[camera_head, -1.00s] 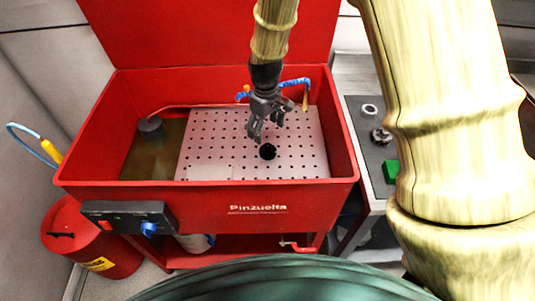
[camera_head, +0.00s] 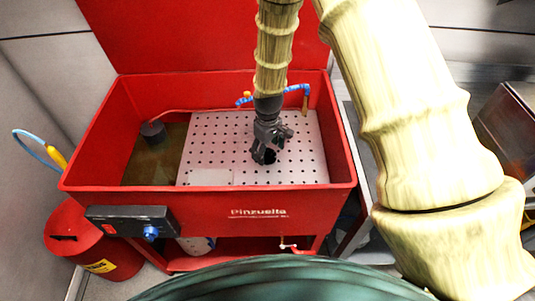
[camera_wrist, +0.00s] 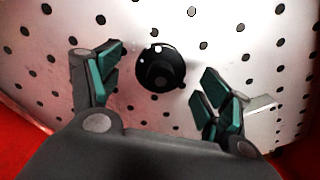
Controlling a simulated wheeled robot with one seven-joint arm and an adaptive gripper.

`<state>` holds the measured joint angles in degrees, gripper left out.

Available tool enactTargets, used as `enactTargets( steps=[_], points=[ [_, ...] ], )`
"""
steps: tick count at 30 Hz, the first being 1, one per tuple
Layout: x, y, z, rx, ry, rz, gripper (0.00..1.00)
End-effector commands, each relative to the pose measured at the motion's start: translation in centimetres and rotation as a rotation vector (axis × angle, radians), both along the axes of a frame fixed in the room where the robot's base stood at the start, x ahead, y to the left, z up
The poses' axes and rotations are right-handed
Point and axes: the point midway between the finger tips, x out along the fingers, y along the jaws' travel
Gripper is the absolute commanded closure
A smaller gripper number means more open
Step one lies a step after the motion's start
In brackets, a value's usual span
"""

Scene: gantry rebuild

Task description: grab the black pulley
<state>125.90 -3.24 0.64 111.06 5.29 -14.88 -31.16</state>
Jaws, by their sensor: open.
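The black pulley (camera_wrist: 160,68) is a small round black part lying on the perforated light-grey plate (camera_wrist: 120,17) inside the red wash basin. In the head view the pulley (camera_head: 270,157) is partly hidden by my gripper (camera_head: 264,156). In the wrist view my gripper (camera_wrist: 158,92) is open, with green-padded fingers on either side below the pulley. The pulley appears just beyond and between the fingertips, and nothing is held. I cannot tell the exact height of the fingers above the plate.
The red basin's front wall (camera_head: 210,200) and raised lid (camera_head: 200,35) surround the work area. A blue hose with a nozzle (camera_head: 305,95) bends over the back right. A dark cylinder (camera_head: 153,131) stands in the murky left section.

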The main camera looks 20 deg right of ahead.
Motion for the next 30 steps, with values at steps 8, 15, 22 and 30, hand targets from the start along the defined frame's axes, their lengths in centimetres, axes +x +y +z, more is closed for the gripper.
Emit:
enactTargets(
  steps=[8,15,22,30],
  points=[
    [0.0,0.0,-1.6,0.0,-0.001,-0.001,0.22],
    [0.0,0.1,-1.7,0.0,-0.001,-0.001,0.22],
    [0.0,0.1,-1.7,0.0,-0.001,0.0,0.64],
    [0.0,0.0,-1.7,0.0,-0.001,0.0,0.85]
  ],
)
